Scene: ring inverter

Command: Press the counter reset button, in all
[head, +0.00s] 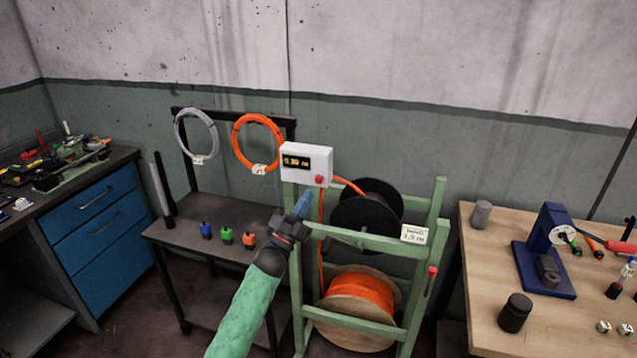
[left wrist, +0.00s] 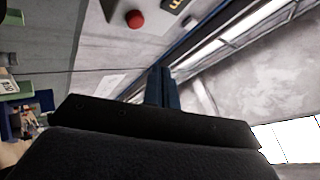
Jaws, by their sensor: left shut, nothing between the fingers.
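The white counter box (head: 297,155) stands on top of the green reel frame, with a lit display reading about 0.30 m. Its red reset button (head: 319,179) is at the lower right of the front face. The red button (left wrist: 135,19) also shows near the top of the left wrist view, apart from the fingers. My left gripper (head: 303,203) is shut and empty, a little below and left of the button in the head view. Its blue fingers (left wrist: 162,88) are together in the left wrist view. My right gripper is not in view.
The green frame (head: 437,205) holds a black reel (head: 367,212) and an orange cable spool (head: 358,296). Orange and grey coils hang on a rack (head: 222,113) behind. A wooden bench (head: 483,270) with tools is at right; a blue drawer cabinet (head: 95,235) is at left.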

